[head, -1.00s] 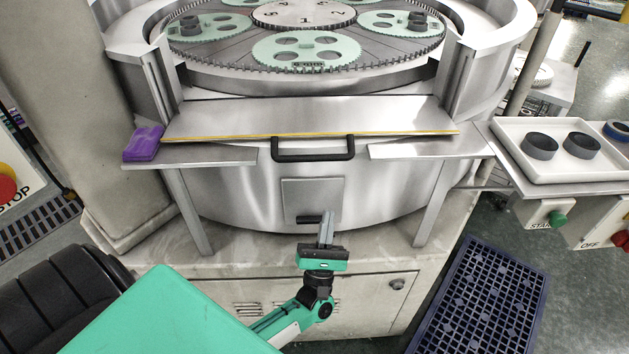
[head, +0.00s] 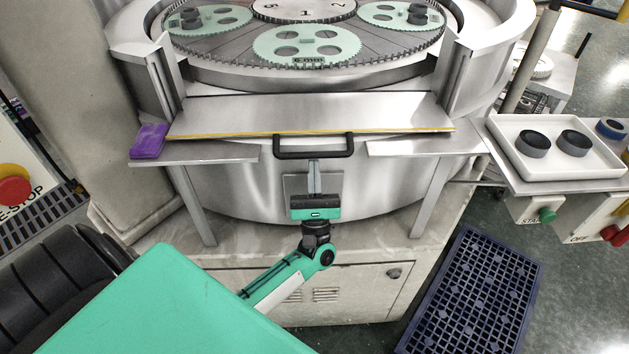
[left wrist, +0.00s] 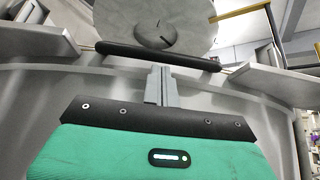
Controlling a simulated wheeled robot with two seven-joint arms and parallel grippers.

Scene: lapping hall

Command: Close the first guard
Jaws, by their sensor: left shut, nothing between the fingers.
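The guard (head: 310,116) is a flat metal panel with a yellow lower edge, lying in front of the round lapping machine. Its black bar handle (head: 313,148) sticks out at the front edge. My left gripper (head: 313,163) is shut and empty, its fingers pointing up just below the handle. In the left wrist view, the fingertips (left wrist: 161,72) appear just under the handle (left wrist: 158,56); I cannot tell whether they touch it. The machine's opening above the guard shows the table with green carriers (head: 306,46). My right gripper is not in view.
Metal shelves flank the handle, left (head: 195,152) and right (head: 423,143). A purple block (head: 149,141) lies at the left shelf's end. A white tray (head: 566,172) with dark rings stands at the right. A blue grated mat (head: 475,290) lies on the floor.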

